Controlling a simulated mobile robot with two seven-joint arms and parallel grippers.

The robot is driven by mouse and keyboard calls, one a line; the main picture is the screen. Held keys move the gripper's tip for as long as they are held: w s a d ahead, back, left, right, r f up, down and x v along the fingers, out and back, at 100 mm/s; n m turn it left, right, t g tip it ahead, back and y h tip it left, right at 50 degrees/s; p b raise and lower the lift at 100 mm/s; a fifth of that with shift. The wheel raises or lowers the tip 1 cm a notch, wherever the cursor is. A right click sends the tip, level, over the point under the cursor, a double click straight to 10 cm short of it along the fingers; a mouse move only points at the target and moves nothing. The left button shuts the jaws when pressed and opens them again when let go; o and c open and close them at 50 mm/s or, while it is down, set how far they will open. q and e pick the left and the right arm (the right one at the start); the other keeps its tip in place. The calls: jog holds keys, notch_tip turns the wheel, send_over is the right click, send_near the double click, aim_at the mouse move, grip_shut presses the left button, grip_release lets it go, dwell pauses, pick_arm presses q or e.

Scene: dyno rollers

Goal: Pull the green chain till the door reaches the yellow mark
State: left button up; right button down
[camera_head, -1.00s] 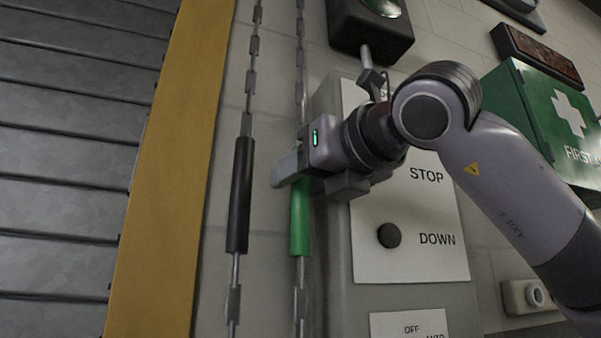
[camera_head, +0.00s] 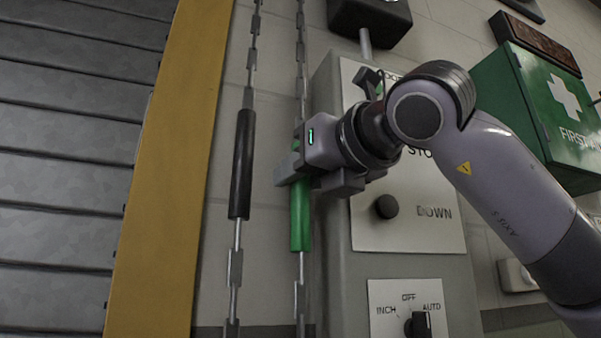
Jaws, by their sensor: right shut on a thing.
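The green chain's sleeve (camera_head: 300,228) hangs in front of the wall, left of the control box. My right gripper (camera_head: 294,168) is shut on the green sleeve, and its fingers hide the sleeve's upper part. The grey slatted door (camera_head: 65,170) fills the left side; its bottom edge is out of view. A broad yellow upright (camera_head: 165,190) runs beside the door; no separate yellow mark can be made out. My left gripper is not in view.
A second chain with a black sleeve (camera_head: 241,165) hangs just left of the green one. The control box (camera_head: 335,275), with STOP, DOWN and a mode switch (camera_head: 419,324), stands close behind my right arm. A green first-aid box (camera_head: 535,110) is at the upper right.

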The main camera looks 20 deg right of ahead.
aim_at(302, 253)
notch_tip(302, 253, down, 7)
jog(key=b, duration=0.5)
jog(key=shift+r, duration=0.15)
notch_tip(302, 253, down, 2)
jog(key=shift+b, duration=1.15)
jog(key=shift+f+b, duration=0.5)
jog(key=shift+f, duration=0.1)
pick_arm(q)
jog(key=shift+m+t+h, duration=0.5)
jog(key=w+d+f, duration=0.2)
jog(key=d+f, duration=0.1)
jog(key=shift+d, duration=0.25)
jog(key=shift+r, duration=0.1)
pick_arm(e)
jog(key=c, duration=1)
grip_release()
jog(key=shift+r, duration=0.1)
jog(key=shift+o, duration=0.2)
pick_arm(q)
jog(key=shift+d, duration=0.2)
pick_arm(e)
jog(key=shift+v, duration=3.6)
